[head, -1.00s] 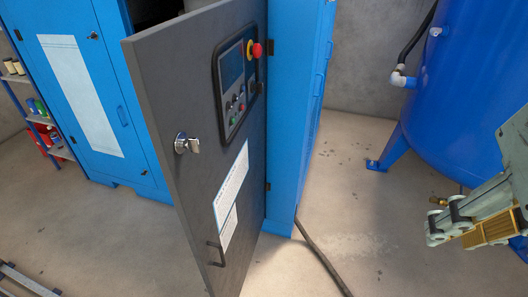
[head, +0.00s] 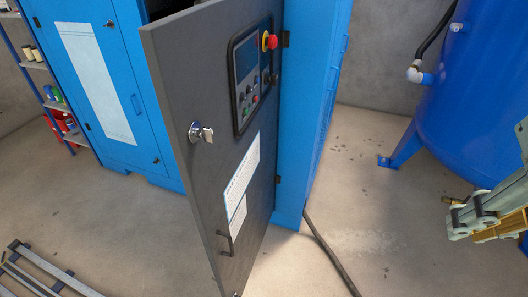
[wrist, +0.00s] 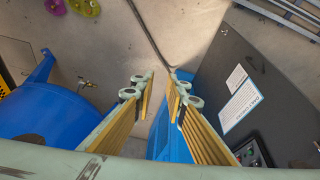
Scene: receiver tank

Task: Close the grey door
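The grey door (head: 195,90) stands open, swung out from the blue cabinet (head: 312,90) on hinges at its right edge. It carries a control panel with a red knob (head: 269,41), a key lock (head: 201,132), paper labels (head: 240,180) and a black handle (head: 225,243). In the wrist view the door (wrist: 262,88) lies to the right of my gripper (wrist: 162,84), apart from it. My gripper (head: 462,218) is open and empty. In the head view it is at the right edge, partly cut off, across free floor from the door.
A blue tank (head: 470,110) stands at the right. A dark cable (head: 330,250) runs over the floor from the cabinet's foot. A metal rail frame (head: 45,275) lies at the lower left, and a shelf (head: 40,70) stands at the far left.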

